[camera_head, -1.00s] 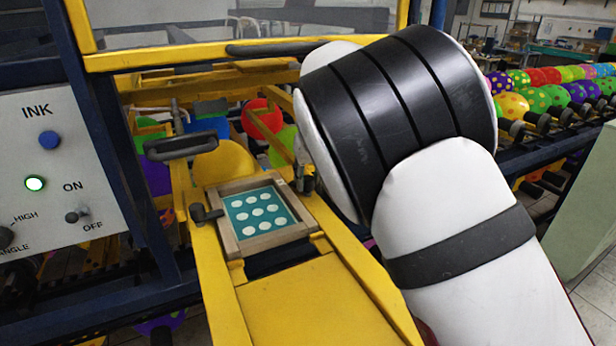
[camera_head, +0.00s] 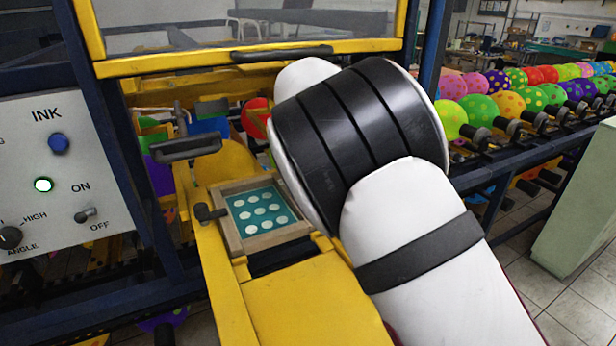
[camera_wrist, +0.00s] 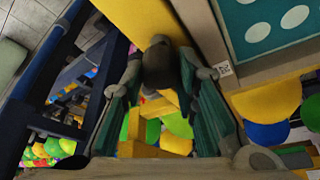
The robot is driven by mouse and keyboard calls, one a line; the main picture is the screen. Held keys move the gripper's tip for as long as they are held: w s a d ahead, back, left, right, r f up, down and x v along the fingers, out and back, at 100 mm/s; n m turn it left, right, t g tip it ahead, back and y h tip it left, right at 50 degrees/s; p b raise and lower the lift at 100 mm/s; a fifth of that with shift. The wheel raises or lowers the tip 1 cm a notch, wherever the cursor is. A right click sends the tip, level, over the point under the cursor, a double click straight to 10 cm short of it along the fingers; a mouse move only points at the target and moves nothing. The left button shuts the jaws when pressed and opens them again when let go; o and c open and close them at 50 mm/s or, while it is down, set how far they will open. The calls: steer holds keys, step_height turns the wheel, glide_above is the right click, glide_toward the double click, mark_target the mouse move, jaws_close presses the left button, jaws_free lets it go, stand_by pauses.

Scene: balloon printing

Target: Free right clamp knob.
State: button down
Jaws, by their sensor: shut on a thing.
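The print screen, a wooden frame (camera_head: 229,225) around a teal mesh with white dots (camera_head: 258,210), sits on the yellow machine arm (camera_head: 300,305). A corner of the teal mesh also shows at the upper right of the wrist view (camera_wrist: 268,25). The left clamp knob (camera_head: 207,213) is dark and sticks out at the frame's left side. In the wrist view, the right clamp knob (camera_wrist: 160,66) is dark and rounded, beside the frame. My gripper (camera_wrist: 162,62) is shut on this knob, one finger on each side. In the head view my arm hides the right knob and my gripper.
A yellow guard frame with a clear panel (camera_head: 240,25) stands above. The ink control box (camera_head: 60,190) is at the left. A rack of coloured balloons (camera_head: 510,105) runs along the right. A pale green cabinet (camera_head: 580,210) stands at the far right.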

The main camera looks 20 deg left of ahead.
stand_by(0.3)
steer(key=c, duration=1.2)
jaws_free()
steer(key=shift+c, duration=0.2)
steer(key=shift+s+r, duration=0.1)
steer(key=shift+r, duration=0.1)
steer(key=shift+s+d+r, duration=0.2)
steer(key=shift+s+r, duration=0.8)
steer(key=shift+r, duration=0.2)
steer(key=s+d, duration=0.1)
steer(key=s, duration=0.2)
steer(key=s+d, duration=0.1)
steer(key=s, duration=0.3)
steer(key=s+d, duration=0.1)
steer(key=s, duration=0.2)
steer(key=shift+s, duration=0.3)
